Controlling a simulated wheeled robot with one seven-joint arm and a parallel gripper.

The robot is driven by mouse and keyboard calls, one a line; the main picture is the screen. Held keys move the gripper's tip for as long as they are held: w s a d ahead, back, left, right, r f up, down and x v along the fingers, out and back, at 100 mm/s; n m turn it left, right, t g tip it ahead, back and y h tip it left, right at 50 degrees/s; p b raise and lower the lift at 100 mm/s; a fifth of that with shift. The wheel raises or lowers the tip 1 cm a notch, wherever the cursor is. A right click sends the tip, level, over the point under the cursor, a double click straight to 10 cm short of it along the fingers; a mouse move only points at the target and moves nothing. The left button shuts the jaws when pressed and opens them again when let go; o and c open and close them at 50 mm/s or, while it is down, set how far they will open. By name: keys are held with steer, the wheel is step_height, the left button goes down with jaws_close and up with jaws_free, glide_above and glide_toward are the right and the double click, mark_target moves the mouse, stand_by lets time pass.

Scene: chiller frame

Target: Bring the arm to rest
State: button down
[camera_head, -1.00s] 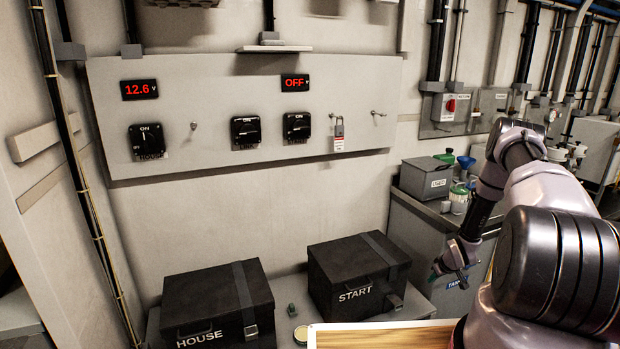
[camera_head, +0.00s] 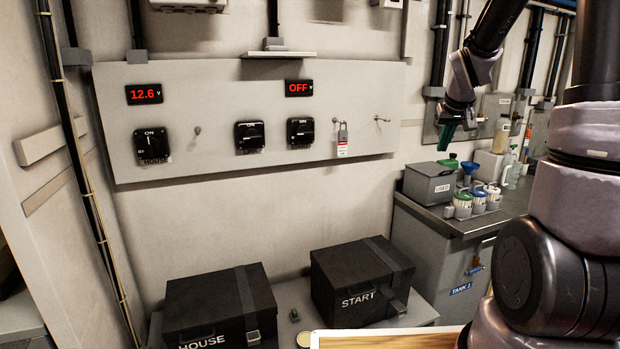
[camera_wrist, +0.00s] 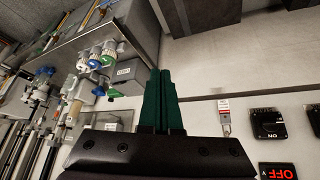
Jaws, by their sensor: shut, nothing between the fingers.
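My gripper (camera_head: 447,136) hangs at the upper right in the head view, with its green fingers pointing down. It is in free air in front of the wall, above the grey counter and to the right of the switch panel. In the wrist view my gripper's two green fingers (camera_wrist: 162,100) lie side by side, shut and empty. My arm rises along the right edge of the head view and bends over at the top. Its upper links run out of the picture, and it hides part of the wall and counter behind it.
The grey switch panel (camera_head: 220,77) carries dials, two red displays and a tagged padlock (camera_head: 342,134). Black HOUSE (camera_head: 218,302) and START (camera_head: 358,281) boxes stand below. A USED bin (camera_head: 428,184) and several small containers sit on the counter (camera_head: 455,219). Air before the panel is clear.

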steer(key=s+a+r+m+y, duration=0.1)
steer(key=s+a+r, duration=0.2)
steer(key=s, duration=0.5)
steer(key=s+a+r+m+y, duration=0.1)
steer(key=s+a+r, duration=0.3)
steer(key=s, duration=0.5)
steer(key=s+a+r+y, duration=0.1)
steer(key=s+a+r, duration=0.3)
steer(key=s, duration=0.5)
steer(key=shift+s+a+m+t, duration=0.25)
steer(key=shift+a+m+t, duration=0.15)
steer(key=shift+r, duration=0.1)
